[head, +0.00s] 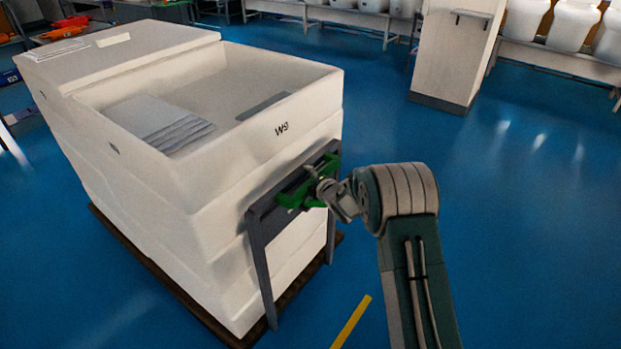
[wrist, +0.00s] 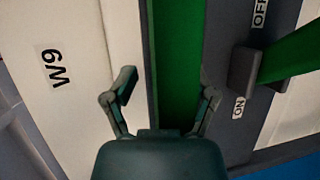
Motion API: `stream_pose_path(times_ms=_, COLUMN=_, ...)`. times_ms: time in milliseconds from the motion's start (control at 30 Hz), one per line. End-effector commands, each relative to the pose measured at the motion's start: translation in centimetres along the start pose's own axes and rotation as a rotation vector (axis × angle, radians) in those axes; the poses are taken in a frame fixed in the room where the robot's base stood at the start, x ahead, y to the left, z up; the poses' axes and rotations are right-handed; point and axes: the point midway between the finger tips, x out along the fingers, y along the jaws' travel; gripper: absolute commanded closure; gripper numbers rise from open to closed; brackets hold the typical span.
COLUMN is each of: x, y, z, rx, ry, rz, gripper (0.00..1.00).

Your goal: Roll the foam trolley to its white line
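The foam trolley (head: 285,150) is a tall stack of white foam blocks on a dark low base, marked W9. A grey frame (head: 262,265) with a green bar (head: 292,196) stands at its near end. My gripper (head: 322,188) is at this bar. In the wrist view, my gripper (wrist: 168,95) is open, with one finger on each side of the green bar (wrist: 178,60); I cannot tell whether they touch it. A green lever (wrist: 292,57) sits on the frame near ON and OFF labels. No white floor line shows.
A yellow floor strip (head: 350,322) lies near the trolley's front right corner. A white cabinet (head: 452,55) stands at the back right. Benches with white ceramic pieces (head: 573,22) line the back. The blue floor (head: 530,220) at the right is clear.

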Motion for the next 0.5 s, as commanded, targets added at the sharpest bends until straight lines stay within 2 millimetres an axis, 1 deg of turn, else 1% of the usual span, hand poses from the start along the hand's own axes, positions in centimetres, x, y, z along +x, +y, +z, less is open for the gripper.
stream_pose_path(times_ms=167, x=0.0, y=-0.3, z=-0.2, rx=0.001, ry=0.004, rz=-0.004, gripper=0.29)
stream_pose_path(times_ms=267, x=-0.7, y=-0.4, z=-0.1, rx=0.003, ry=0.003, rz=-0.008, gripper=0.29)
stream_pose_path(times_ms=367, x=-2.1, y=-0.3, z=0.0, rx=0.003, ry=0.001, rz=-0.006, gripper=0.29)
stream_pose_path(times_ms=500, x=-4.7, y=-0.3, z=0.1, rx=0.003, ry=0.000, rz=-0.006, gripper=0.29)
